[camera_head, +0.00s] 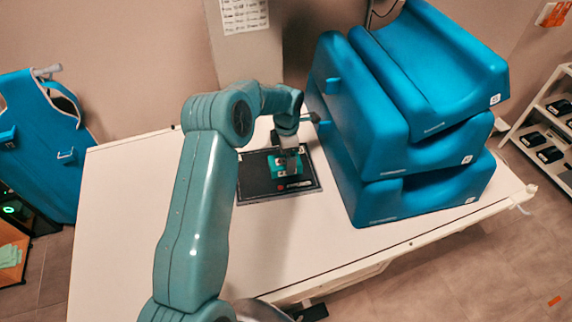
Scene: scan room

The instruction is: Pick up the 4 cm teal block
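The teal block (277,167) is on a black mat (255,188) on the white table. My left gripper (290,163) points down at the block, and its grey finger part overlaps the block's right side in the picture. I cannot tell whether its fingers touch or close on the block, or whether the block is lifted. The block is partly hidden behind the gripper. My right gripper is not in view.
Stacked blue padded blocks (395,120) stand on the table (120,225) just right of the mat. The table's left part is clear. A blue apron (40,135) hangs at the left. A white shelf (540,120) stands at the right.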

